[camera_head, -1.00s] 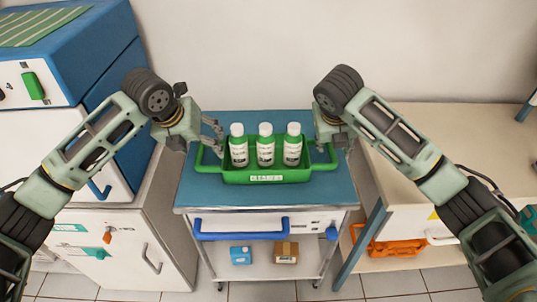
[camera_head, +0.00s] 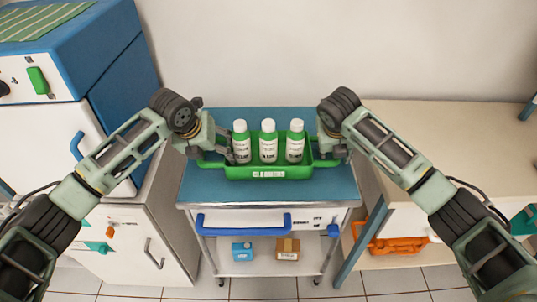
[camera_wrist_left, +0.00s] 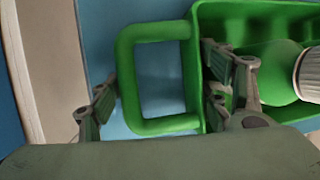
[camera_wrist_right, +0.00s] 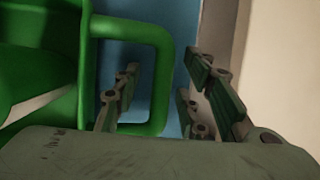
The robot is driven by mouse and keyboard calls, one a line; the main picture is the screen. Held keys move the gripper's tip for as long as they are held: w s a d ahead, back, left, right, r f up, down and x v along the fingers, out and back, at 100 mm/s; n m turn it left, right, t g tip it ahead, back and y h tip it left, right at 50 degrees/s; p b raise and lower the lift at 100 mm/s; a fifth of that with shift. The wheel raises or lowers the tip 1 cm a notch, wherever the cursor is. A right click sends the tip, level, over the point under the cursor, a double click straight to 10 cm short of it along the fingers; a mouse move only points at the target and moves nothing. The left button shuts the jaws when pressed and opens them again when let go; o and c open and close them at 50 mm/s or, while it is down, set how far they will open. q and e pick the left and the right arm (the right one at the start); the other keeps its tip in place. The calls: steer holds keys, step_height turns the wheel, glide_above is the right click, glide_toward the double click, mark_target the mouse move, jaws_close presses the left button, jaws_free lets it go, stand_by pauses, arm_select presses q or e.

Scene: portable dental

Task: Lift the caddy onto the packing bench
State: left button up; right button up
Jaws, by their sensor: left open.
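The green caddy (camera_head: 268,172) sits on the blue top of a cart, with several compartments' worth of room and three white-capped green bottles (camera_head: 268,148) standing in it. My left gripper (camera_head: 222,152) is at the caddy's left handle. In the left wrist view its open fingers stand on either side of the handle (camera_wrist_left: 126,85), one outside it and one by the caddy wall. My right gripper (camera_head: 330,150) is at the right handle. In the right wrist view its fingers are apart, with the handle's outer bar (camera_wrist_right: 162,80) between them.
The blue-topped cart (camera_head: 270,190) has a lower shelf with a blue box (camera_head: 242,252) and a brown box (camera_head: 288,249). A beige-topped bench (camera_head: 450,135) with clear surface stands to the right. White and blue cabinets (camera_head: 125,230) stand close on the left.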

arm_select(q)
steer(key=shift+c, duration=0.5)
arm_select(e)
steer(key=shift+c, duration=0.5)
arm_select(q)
steer(key=c, duration=0.9)
arm_select(e)
jaws_close()
arm_select(q)
steer(key=shift+c, duration=0.5)
steer(key=shift+r, duration=0.1)
arm_select(e)
steer(key=shift+a+r, duration=0.1)
